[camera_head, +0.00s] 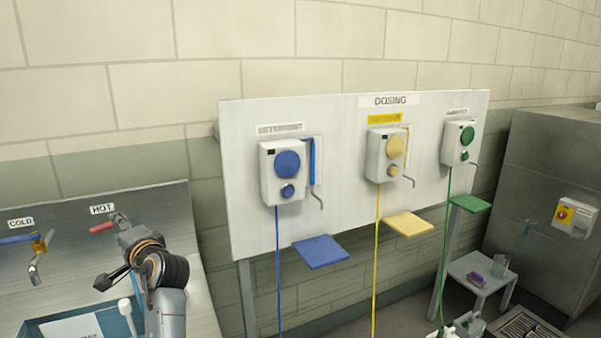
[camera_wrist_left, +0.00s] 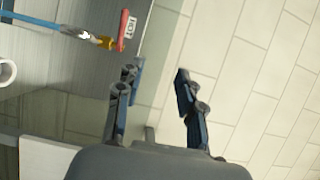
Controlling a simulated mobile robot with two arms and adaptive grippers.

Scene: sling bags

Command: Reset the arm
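My left gripper (camera_head: 122,262) is at the lower left of the head view, in front of the steel panel by the hot tap. In the left wrist view its two dark fingers (camera_wrist_left: 157,76) are spread apart with nothing between them, so it is open and empty. Behind the gap are the panel edge and the tiled wall. The hot tap's red handle (camera_head: 102,228) is just above the gripper in the head view; it also shows at the top of the left wrist view (camera_wrist_left: 123,30). The gripper partly hides the tap body. My right gripper is not in view.
The cold tap (camera_head: 36,268) is to the left, above a sink (camera_head: 35,327). A white dosing board (camera_head: 240,190) with blue, yellow and green dispensers stands to the right. Blue (camera_head: 321,252), yellow (camera_head: 408,224) and green (camera_head: 470,204) shelves project from it. A small table (camera_head: 470,265) stands at right.

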